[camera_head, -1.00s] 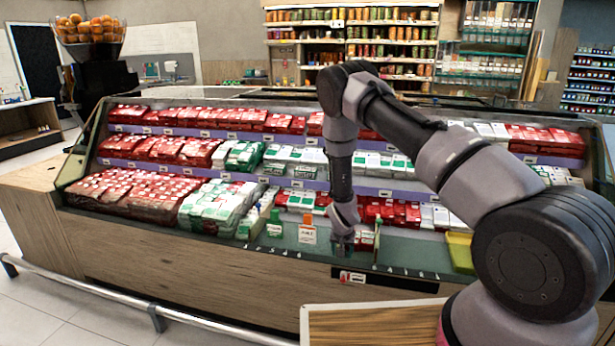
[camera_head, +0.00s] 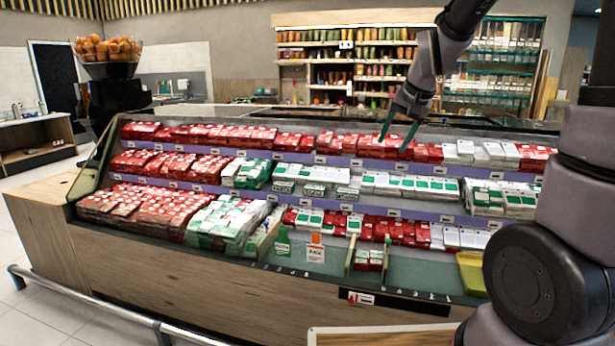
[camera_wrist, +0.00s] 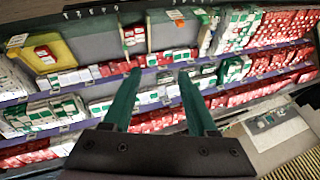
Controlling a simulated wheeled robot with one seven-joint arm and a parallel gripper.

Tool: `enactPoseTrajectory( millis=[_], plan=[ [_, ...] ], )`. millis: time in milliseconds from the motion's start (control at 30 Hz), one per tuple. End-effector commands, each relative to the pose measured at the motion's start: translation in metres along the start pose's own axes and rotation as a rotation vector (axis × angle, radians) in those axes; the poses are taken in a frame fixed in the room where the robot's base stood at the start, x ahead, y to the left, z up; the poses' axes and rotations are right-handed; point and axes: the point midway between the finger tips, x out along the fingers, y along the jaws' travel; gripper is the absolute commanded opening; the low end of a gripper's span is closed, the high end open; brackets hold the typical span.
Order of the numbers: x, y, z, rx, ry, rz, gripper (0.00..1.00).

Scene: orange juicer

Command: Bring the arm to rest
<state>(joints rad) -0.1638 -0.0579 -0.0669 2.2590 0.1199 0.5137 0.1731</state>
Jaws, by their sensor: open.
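My gripper (camera_head: 398,135) hangs in the air in front of the upper shelves of the refrigerated display case, in the upper right of the head view. Its two thin green fingers point down and stand apart with nothing between them. The wrist view also shows the open, empty fingers (camera_wrist: 160,100), with the case's shelves of packages beyond them. My arm rises from the right side of the head view and its upper part leaves the top of the picture.
The long display case (camera_head: 200,265) holds rows of red, white and green packages. A small group of red packs (camera_head: 368,260) lies at its front ledge, near a yellow tray (camera_head: 473,272). An orange juicer (camera_head: 108,75) stands at the back left. Stocked shelves (camera_head: 345,65) stand behind.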

Motion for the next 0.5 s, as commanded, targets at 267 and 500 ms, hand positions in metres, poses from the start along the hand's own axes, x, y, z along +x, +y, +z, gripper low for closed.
enactPoseTrajectory(
  millis=[267,500],
  plan=[
    [-0.113,0.029,0.051,-0.021,0.053,-0.047,0.58],
    [-0.167,0.053,0.102,-0.044,0.092,-0.061,0.58]
  ],
)
